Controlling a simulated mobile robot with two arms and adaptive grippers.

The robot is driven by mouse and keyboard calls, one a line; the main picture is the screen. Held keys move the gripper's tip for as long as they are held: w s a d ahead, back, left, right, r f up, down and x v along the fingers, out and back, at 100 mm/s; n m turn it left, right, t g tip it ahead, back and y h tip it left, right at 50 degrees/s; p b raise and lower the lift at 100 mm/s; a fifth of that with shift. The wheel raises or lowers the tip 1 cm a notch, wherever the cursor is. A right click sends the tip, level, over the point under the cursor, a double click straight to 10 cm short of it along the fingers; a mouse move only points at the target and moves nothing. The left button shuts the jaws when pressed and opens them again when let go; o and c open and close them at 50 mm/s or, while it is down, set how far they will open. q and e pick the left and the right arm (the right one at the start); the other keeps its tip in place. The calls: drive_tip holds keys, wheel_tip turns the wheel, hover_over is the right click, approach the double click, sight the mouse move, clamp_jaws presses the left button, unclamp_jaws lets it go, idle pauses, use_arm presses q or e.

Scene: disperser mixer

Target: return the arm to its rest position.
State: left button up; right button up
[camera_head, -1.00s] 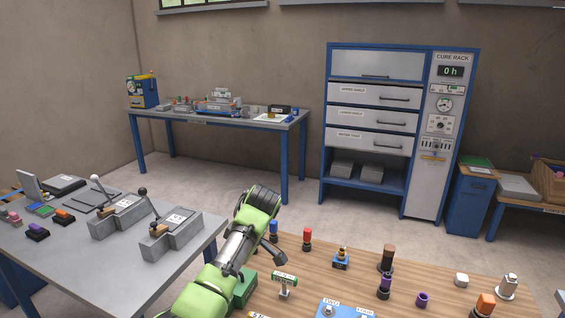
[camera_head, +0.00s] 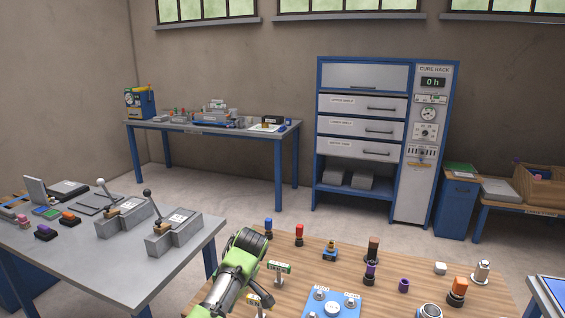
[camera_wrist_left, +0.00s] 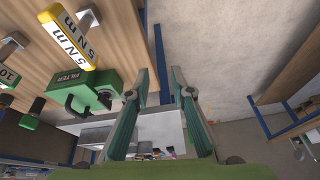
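My left arm, green and black, rises from the bottom of the head view over the left edge of the wooden table (camera_head: 400,290). Its gripper is not clearly visible there. In the left wrist view my left gripper (camera_wrist_left: 160,82) is open, its two fingers apart with nothing between them. Beside it, to the left, are a green case labelled FILTER (camera_wrist_left: 82,88) and a yellow 5 Nm label (camera_wrist_left: 68,40); the fingers look clear of both, though the gap is hard to judge. My right gripper is not in view.
A grey table (camera_head: 140,275) with lever devices stands at left. The wooden table holds several small parts and a blue panel (camera_head: 332,306). The cure rack (camera_head: 385,140) and a blue-legged bench (camera_head: 215,128) stand at the back. Open floor lies between.

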use_arm(q)
drive_tip(key=s+a+f+m+h, duration=0.1)
drive_tip(key=s+f+m, duration=0.1)
drive_tip(key=s+f, duration=0.65)
drive_tip(key=s+a+f+m, duration=0.1)
drive_tip(key=s+f+m, duration=0.25)
drive_tip(key=f, duration=1.05)
drive_tip(key=s+a+f+m+h, duration=0.1)
drive_tip(key=s+f+m, duration=0.1)
drive_tip(key=s+f, duration=0.65)
drive_tip(key=s+a+f+m+h, duration=0.15)
drive_tip(key=s+f+m, duration=0.25)
drive_tip(key=s+f, duration=1.4)
drive_tip(key=s+a+f+m, duration=0.1)
drive_tip(key=s+a+m, duration=0.2)
drive_tip(key=s, duration=1.7)
drive_tip(key=shift+a+f, duration=0.15)
drive_tip(key=shift+a, duration=0.25)
drive_tip(key=shift+s, duration=0.1)
